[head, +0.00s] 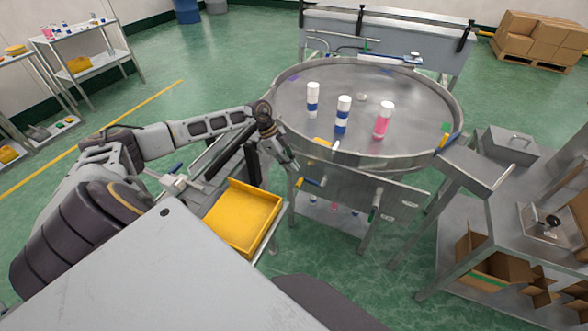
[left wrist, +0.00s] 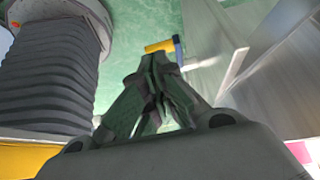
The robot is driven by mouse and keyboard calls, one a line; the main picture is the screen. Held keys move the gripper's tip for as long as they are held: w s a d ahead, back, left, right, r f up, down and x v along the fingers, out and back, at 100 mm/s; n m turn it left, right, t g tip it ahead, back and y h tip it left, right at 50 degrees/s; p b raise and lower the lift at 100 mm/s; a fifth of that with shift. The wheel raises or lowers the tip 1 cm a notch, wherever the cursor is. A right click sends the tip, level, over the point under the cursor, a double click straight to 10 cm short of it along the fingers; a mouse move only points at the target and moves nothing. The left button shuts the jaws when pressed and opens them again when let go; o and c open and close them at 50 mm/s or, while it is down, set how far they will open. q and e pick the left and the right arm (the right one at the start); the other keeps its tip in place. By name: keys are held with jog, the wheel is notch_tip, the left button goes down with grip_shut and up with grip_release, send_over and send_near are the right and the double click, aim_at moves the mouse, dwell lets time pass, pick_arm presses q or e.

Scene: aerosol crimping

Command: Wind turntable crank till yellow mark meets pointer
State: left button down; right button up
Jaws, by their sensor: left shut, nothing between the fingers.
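The round steel turntable (head: 400,95) stands ahead, carrying two white-and-blue cans and one white-and-pink can. A yellow mark (head: 322,141) shows on the disc near its front-left edge. A small blue piece beside it may be the pointer, but it is too small to tell. A crank handle with yellow and blue parts (head: 310,182) sits low at the table's front left; a yellow-and-blue piece, likely this handle, shows beyond my fingertips in the left wrist view (left wrist: 160,46). My left gripper (head: 293,166) is shut and empty, just above and left of the handle, apparently apart from it. My right gripper is not in view.
A yellow tray (head: 241,217) stands left of the turntable, below my left arm. A steel chute (head: 476,170) leaves the rim at the right, near a yellow-and-blue piece (head: 447,143). A steel bench (head: 465,240) with cardboard boxes stands at the right. Green floor is open at the left.

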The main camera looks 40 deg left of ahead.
pick_arm(q)
jog(key=v, duration=0.7)
jog(key=shift+a+r, duration=0.2)
